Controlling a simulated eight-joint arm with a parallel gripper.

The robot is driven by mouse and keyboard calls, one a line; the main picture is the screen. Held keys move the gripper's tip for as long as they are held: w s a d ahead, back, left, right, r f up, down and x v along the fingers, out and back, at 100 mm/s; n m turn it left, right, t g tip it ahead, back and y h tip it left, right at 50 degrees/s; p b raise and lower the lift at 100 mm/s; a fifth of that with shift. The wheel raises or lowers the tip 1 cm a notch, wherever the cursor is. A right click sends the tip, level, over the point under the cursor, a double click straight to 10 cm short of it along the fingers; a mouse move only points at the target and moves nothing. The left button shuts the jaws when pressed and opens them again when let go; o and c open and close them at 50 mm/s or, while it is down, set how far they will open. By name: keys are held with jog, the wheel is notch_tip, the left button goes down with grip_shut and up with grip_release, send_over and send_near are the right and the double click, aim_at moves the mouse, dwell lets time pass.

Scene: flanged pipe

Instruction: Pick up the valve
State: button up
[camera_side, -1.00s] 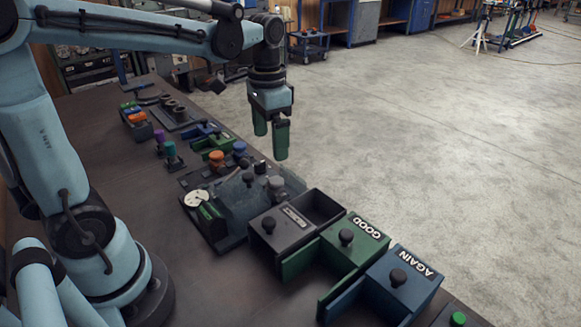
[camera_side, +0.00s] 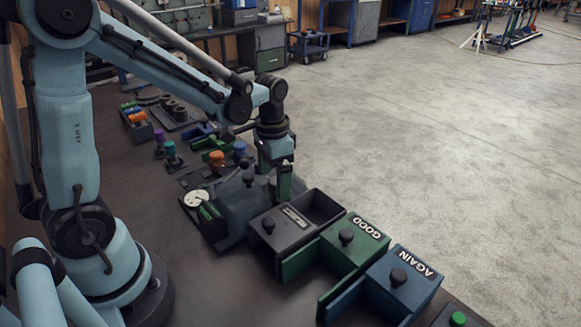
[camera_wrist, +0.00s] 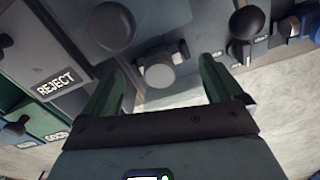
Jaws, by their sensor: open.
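In the wrist view, a grey part with a round, flat-ended cap and a dark body (camera_wrist: 160,70) shows between my fingertips. I take it for the valve, though its shape is only partly visible. My gripper (camera_wrist: 164,62) is open, with one green finger on each side of this part and a visible gap on both sides. In the side view, my gripper (camera_side: 277,186) is low over the right end of the dark fixture. There its fingers and wrist hide most of the part.
A dark fixture (camera_side: 240,205) with a black knob (camera_side: 248,176) stands just left of my gripper. In front are a black bin (camera_side: 282,234), a green GOOD box (camera_side: 350,262) and a blue AGAIN box (camera_side: 385,298). Orange and blue knobbed parts (camera_side: 217,158) stand behind.

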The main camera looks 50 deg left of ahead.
aim_at(275, 182)
jog(key=shift+f, duration=0.85)
jog(key=c, duration=1.3)
jog(key=shift+r, duration=0.2)
jog(key=shift+r, duration=0.5)
jog(key=r, duration=0.3)
jog(key=shift+s+d+r, duration=0.15)
jog(key=shift+d, duration=0.2)
jog(key=shift+s+d+r, duration=0.75)
jog(key=shift+d+r, duration=0.9)
jog(key=shift+r, duration=0.5)
jog(key=shift+s+d+r, duration=0.75)
jog(key=shift+d+r, duration=0.9)
jog(key=shift+r, duration=0.45)
jog(key=shift+s+d+r, duration=0.75)
jog(key=shift+d+r, duration=0.9)
jog(key=shift+r, duration=0.5)
